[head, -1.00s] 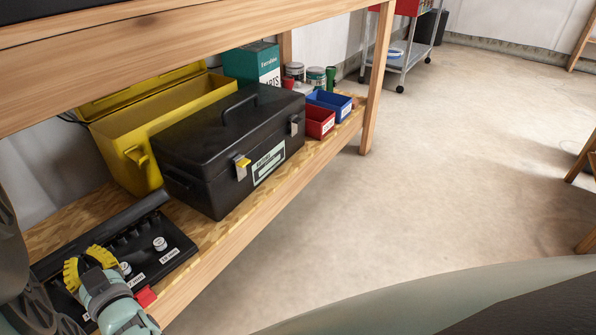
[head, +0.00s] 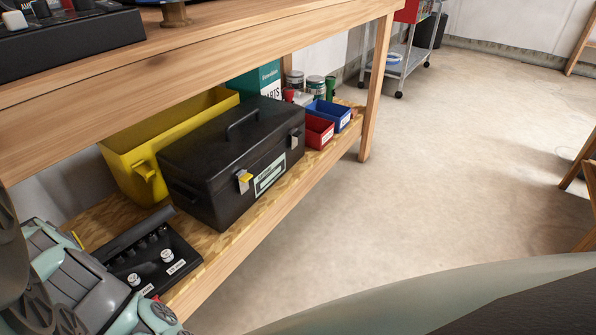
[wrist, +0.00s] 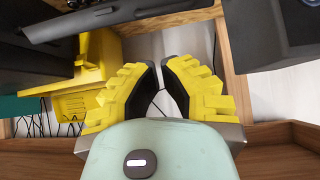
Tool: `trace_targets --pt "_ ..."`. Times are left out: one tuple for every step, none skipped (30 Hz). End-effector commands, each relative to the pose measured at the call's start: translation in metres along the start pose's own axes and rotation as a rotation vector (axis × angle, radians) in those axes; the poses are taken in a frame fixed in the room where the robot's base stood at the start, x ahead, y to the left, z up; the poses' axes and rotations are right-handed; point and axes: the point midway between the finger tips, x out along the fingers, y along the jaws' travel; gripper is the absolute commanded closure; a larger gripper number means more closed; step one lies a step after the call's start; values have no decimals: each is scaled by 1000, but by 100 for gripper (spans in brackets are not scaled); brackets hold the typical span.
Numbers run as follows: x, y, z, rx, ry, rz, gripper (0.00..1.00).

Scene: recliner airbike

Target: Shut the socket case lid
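The socket case (head: 181,255) is a low black case with labels and a few pale sockets in it. It lies open on the left of the lower plywood shelf. A long dark raised edge, apparently its lid (head: 131,233), stands along its back side. My arm is at the lower left of the head view, in front of the case's left part, and hides some of it. My gripper (wrist: 158,68) shows yellow, ridged fingers with dark pads in the wrist view. The fingertips are almost together, with nothing visible between them. No contact with the lid can be made out.
A black toolbox (head: 222,180) and an open yellow toolbox (head: 128,160) stand beside the case. Red (head: 318,133) and blue (head: 331,113) bins sit farther right. The wooden bench top (head: 240,45) overhangs the shelf. The floor (head: 440,170) at right is clear.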

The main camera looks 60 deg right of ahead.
Motion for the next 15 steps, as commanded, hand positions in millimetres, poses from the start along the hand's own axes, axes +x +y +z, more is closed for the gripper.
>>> trace_targets --pt "-4 1 0 -4 -14 6 100" --pt "-5 1 1 -7 -21 8 100" --pt "-5 0 2 -9 -28 9 100" --pt "-4 0 2 -11 -32 11 100" --pt "-3 0 3 -11 -35 11 100" --pt "-1 0 4 -12 -36 12 100" --pt "1 1 5 -12 -36 12 100" --pt "4 1 5 -12 -35 12 100" --pt "8 0 6 -12 -33 12 100" --pt "12 0 6 -12 -33 11 100" --pt "15 0 6 -12 -32 11 100" --pt "20 0 7 -13 -31 10 100" --pt "24 0 7 -13 -31 10 100" --pt "27 -1 7 -14 -32 9 100" --pt "32 -1 6 -15 -34 8 100"
